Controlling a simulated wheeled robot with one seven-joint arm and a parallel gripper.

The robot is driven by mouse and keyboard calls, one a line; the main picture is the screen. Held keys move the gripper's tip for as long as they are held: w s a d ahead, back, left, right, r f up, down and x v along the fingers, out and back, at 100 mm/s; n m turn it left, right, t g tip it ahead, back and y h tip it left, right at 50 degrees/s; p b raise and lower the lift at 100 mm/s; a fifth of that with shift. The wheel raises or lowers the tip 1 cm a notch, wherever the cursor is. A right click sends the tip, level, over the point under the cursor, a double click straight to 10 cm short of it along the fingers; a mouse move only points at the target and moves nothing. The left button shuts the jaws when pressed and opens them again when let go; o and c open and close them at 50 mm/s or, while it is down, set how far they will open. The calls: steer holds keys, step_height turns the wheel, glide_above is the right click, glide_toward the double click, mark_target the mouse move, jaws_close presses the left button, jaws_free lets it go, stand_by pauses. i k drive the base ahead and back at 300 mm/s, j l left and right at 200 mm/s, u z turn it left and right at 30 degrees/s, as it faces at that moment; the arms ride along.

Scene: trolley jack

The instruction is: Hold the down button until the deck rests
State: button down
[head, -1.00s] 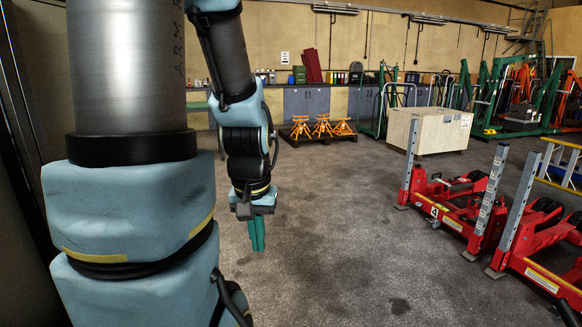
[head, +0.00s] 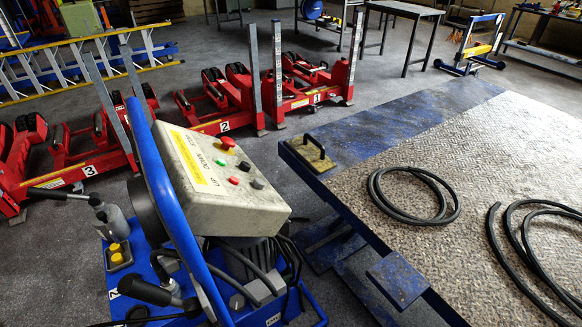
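I cannot tell which is the down button. The deck (head: 480,160), worn tread plate with a blue border, is at the right. It stands above the floor with blue framework under its near edge. My gripper is out of view.
Red numbered jacks (head: 222,108) stand in a row behind the control box. A ladder (head: 90,55) and a steel table (head: 402,12) are farther back. Grey floor lies between.

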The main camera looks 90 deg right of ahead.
mark_target(246, 166)
steer(key=z, duration=2.25)
